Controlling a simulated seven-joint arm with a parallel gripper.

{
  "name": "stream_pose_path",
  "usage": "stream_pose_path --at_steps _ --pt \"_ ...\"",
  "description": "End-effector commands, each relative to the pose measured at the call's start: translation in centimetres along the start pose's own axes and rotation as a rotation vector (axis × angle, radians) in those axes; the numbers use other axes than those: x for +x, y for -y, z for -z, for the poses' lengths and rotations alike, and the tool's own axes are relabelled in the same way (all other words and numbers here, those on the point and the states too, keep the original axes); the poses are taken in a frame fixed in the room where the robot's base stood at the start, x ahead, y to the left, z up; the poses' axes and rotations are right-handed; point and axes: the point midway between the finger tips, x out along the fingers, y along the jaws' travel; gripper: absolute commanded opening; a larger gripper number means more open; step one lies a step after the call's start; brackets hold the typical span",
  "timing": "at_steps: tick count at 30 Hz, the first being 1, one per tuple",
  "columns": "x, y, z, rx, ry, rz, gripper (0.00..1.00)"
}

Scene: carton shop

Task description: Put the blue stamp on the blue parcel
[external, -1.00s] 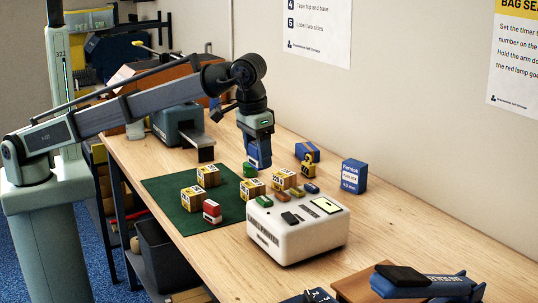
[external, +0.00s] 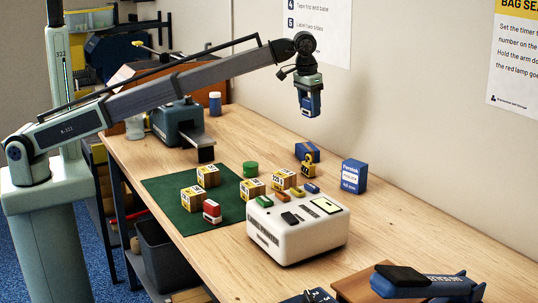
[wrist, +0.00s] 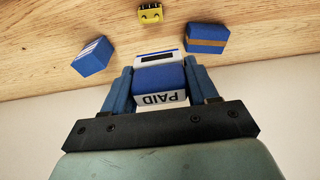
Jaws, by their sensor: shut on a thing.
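My gripper (external: 309,108) hangs high above the bench near the wall, shut on the blue stamp (wrist: 158,77). In the wrist view the stamp sits between the two blue fingers, with a white PAID label facing the camera and a pale base at its far end. The blue parcel (external: 307,152), a blue box with a brown tape band, lies on the bench below my gripper by the wall. The parcel also shows in the wrist view (wrist: 207,40), beyond the stamp and to its right. The stamp is clear of it.
A yellow padlock-like item (external: 308,168) stands close in front of the parcel. A blue-and-white carton (external: 353,177) stands to its right. A green mat (external: 165,193) holds small boxes and a red stamp (external: 212,211). A white machine (external: 297,230) stands in front.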

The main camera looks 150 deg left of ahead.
Motion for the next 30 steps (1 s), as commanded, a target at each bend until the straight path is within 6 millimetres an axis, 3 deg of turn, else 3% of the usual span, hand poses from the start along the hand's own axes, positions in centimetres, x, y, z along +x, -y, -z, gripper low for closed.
stream_pose_path --at_steps 1,4,13,21,30 --pt "0.1 1.9 1.6 -0.005 -0.001 0.001 0.28" --pt "0.4 4.9 3.8 -0.005 -0.002 0.001 0.28" --pt "0.9 10.7 7.5 -0.002 -0.004 0.001 0.27" --pt "4.8 10.6 6.8 0.001 -0.003 0.001 0.27" --pt "7.6 10.6 6.5 0.000 -0.003 0.001 0.27"
